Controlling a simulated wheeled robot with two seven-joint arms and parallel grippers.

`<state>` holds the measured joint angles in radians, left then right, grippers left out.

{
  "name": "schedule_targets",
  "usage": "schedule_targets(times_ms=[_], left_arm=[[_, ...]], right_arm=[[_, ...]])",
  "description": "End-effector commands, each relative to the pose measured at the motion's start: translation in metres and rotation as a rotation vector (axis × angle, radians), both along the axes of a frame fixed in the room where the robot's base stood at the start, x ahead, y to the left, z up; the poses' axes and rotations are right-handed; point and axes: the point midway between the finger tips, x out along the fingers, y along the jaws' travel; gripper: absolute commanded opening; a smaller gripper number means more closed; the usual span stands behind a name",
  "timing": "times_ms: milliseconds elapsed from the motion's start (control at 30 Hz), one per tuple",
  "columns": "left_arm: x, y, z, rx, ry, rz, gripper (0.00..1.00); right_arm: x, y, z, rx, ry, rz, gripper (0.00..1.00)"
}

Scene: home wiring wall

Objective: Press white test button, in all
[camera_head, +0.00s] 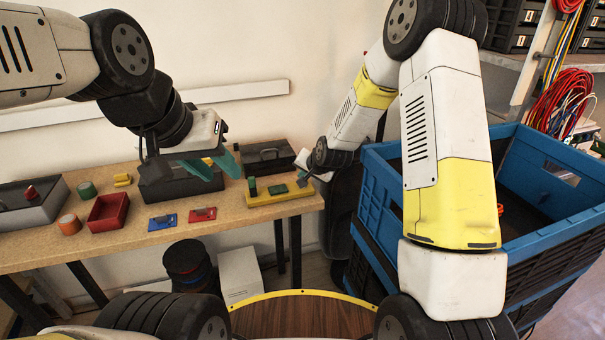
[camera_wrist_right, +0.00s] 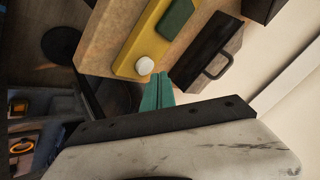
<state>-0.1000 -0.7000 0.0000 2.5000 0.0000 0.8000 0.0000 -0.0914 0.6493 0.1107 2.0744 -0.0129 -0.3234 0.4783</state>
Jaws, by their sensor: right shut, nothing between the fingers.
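The white test button (camera_wrist_right: 145,66) is a round cap near one end of a yellow board (camera_wrist_right: 135,58), which also carries a dark green block (camera_wrist_right: 176,17). In the head view the yellow board (camera_head: 270,198) lies at the table's right end. My right gripper (camera_wrist_right: 160,82) is shut and empty, its teal fingertips close beside the button; I cannot tell whether they touch it. In the head view my right gripper (camera_head: 305,177) is at the board's right end, and I cannot make out the button clearly there. My left gripper (camera_head: 215,168) is open and empty above the table.
A red tray (camera_head: 108,212), a blue piece (camera_head: 162,222) and a red piece (camera_head: 203,214) lie on the wooden table (camera_head: 130,238). Dark cases (camera_head: 268,155) stand along the back. A blue crate (camera_head: 377,215) stands close to the right of the table.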

Motion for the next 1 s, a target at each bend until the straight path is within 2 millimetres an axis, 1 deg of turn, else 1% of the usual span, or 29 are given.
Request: schedule_targets(times_ms=[233, 467, 1000], left_arm=[[0.0, 0.0, 0.0, 0.0, 0.0, 0.0, 0.36], [0.0, 0.0, 0.0, 0.0, 0.0, 0.0, 0.36], [0.0, 0.0, 0.0, 0.0, 0.0, 0.0, 0.36]], right_arm=[[0.0, 0.0, -0.001, 0.0, 0.0, 0.0, 0.0], [0.0, 0.0, -0.008, 0.0, 0.001, 0.001, 0.0], [0.0, 0.0, -0.01, 0.0, 0.0, 0.0, 0.0]])
